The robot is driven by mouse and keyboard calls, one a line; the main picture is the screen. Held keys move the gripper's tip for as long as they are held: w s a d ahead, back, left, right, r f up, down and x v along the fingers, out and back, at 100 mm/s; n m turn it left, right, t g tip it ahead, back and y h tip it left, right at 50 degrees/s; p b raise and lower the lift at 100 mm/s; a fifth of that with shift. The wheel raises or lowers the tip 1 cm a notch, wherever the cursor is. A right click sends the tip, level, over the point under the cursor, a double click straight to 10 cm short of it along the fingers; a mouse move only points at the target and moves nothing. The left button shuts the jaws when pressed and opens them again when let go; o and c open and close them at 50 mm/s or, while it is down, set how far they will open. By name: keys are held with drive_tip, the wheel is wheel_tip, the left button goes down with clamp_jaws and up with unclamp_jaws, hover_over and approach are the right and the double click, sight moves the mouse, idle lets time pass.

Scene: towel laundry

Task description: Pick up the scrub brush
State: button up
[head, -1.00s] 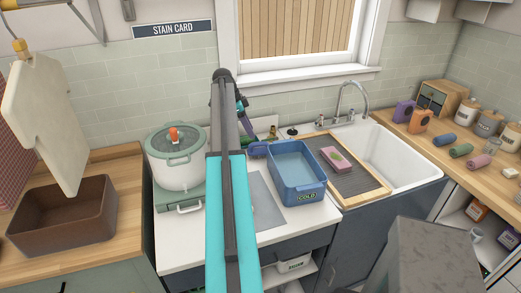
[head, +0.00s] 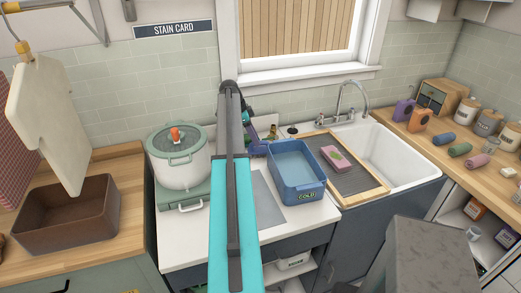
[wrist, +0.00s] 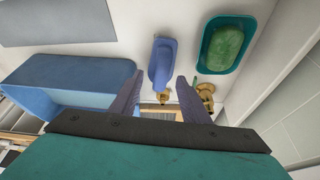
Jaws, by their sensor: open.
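The scrub brush appears to be the long blue-violet object (wrist: 161,65) on the white counter in the wrist view, with a yellowish part at its lower end. My gripper (wrist: 160,88) is open, its two fingers spread on either side of the brush's lower end in the picture. The gap in height between fingers and brush cannot be judged, and nothing is held. In the head view my arm reaches over the counter, and a violet shape (head: 258,150) shows beside its end; my arm partly hides that area.
A blue basin marked COLD (head: 298,172) stands close right of my arm. A green dish with a green bar (wrist: 228,48) and a brass-coloured object (wrist: 206,92) lie near the fingers. A lidded pot (head: 180,160) stands left; the sink (head: 400,155) is further right.

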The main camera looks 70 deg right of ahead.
drive_tip(key=shift+p+x, duration=1.05)
drive_tip(key=shift+x, duration=0.2)
drive_tip(key=shift+p+x, duration=0.3)
drive_tip(key=shift+x, duration=0.85)
drive_tip(key=shift+w+d+r, duration=0.1)
clamp_jaws()
drive_tip(key=shift+r, duration=0.1)
wheel_tip(320, 180, up, 18)
drive_tip(key=b, duration=0.7)
drive_tip(key=c, duration=1)
unclamp_jaws()
